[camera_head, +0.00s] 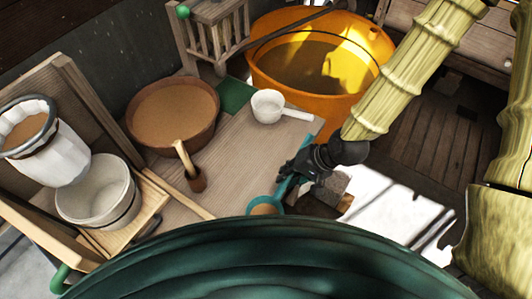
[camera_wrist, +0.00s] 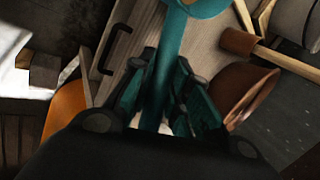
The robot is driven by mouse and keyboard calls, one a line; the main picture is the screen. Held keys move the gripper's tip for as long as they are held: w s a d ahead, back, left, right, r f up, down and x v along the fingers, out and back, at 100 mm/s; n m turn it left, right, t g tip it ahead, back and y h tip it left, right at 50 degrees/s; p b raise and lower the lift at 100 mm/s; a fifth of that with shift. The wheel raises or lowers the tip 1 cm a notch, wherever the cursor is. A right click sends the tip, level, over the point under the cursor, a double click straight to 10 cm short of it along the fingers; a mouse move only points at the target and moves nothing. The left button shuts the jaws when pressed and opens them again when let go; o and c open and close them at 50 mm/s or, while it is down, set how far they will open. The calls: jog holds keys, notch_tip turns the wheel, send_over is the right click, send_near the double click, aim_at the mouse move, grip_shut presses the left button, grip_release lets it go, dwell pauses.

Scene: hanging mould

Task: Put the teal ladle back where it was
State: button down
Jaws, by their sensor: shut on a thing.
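The teal ladle has its round cup (camera_head: 252,210) low in the middle of the head view, near the front of the wooden board. The inside of the cup looks brown. My gripper (camera_head: 292,172) is shut on the ladle's handle, above and right of the cup. In the wrist view the teal handle (camera_wrist: 167,55) runs between the two fingers of my gripper (camera_wrist: 164,85), and part of the cup (camera_wrist: 207,7) shows at the top edge. I cannot tell whether the cup touches the board.
A white ladle (camera_head: 267,104) and a brown ladle with a wooden handle (camera_head: 197,183) are on the board (camera_head: 237,157). A wide brown bowl (camera_head: 134,128) stands at the left, an orange tub (camera_head: 268,83) behind. White buckets (camera_head: 90,208) stand far left. The board's middle is clear.

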jog(key=shift+w+f+b, duration=0.2)
jog(key=shift+w+b, duration=0.55)
jog(key=shift+b, duration=0.4)
jog(key=shift+w+a+f+p, duration=0.75)
jog(key=shift+w+p, duration=0.45)
jog(key=shift+w, duration=0.9)
jog(key=shift+w+a+f+p, duration=0.7)
jog(key=shift+w+p, duration=0.5)
jog(key=shift+w, duration=0.9)
jog(key=shift+w+a+f+p, duration=0.75)
jog(key=shift+w+p, duration=0.45)
jog(key=shift+w, duration=0.9)
jog(key=shift+f, duration=0.15)
jog(key=c, duration=1.3)
grip_release()
jog(key=shift+c, duration=0.2)
jog(key=shift+d+r, duration=0.15)
jog(key=shift+r, duration=0.05)
jog(key=b+v, duration=0.4)
jog(key=v, duration=0.8)
